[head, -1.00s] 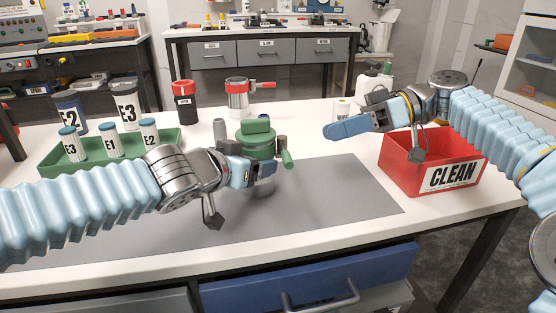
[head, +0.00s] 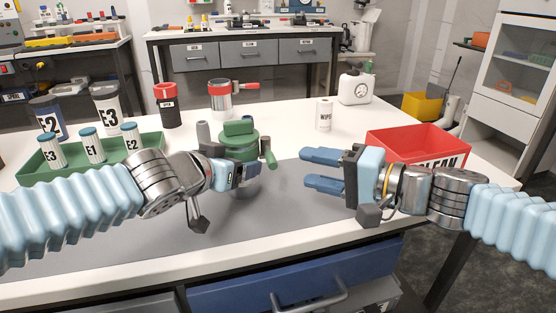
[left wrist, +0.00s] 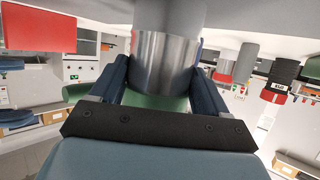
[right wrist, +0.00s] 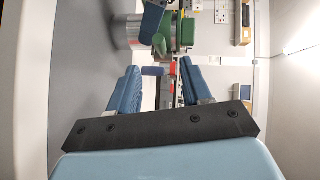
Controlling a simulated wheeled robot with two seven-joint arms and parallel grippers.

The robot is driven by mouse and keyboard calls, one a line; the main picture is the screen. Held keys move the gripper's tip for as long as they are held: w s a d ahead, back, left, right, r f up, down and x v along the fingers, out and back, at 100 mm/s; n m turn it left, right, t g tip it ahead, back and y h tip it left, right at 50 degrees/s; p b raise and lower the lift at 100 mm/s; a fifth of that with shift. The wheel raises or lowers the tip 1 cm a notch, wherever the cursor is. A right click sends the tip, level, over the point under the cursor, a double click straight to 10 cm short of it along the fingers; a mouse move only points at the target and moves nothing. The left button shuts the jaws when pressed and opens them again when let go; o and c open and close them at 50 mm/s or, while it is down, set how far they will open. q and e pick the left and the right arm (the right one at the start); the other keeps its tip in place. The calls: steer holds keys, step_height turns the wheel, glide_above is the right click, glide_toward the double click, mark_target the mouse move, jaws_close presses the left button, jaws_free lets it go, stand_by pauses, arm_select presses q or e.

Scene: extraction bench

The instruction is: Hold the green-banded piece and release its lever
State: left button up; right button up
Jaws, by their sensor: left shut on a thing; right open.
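The green-banded piece (head: 239,147) stands on the grey mat, with a green top and a metal body. Its green lever (head: 268,153) sticks out on the right side and points down and outward. My left gripper (head: 240,176) is shut on the piece's metal body, which shows between its fingers in the left wrist view (left wrist: 165,65). My right gripper (head: 322,170) is open and empty, to the right of the lever and apart from it, fingers pointing left. In the right wrist view the green piece (right wrist: 186,32) is above and beyond the open fingers.
The red CLEAN bin (head: 405,140) stands behind my right gripper. The green tray (head: 40,175) with labelled bottles is at the left. A red-banded piece (head: 219,96), a black jar (head: 166,105) and a WIPES roll (head: 325,115) stand behind. The grey mat (head: 300,215) is clear in front.

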mark_target(269, 154)
steer(key=x, duration=0.8)
jaws_close()
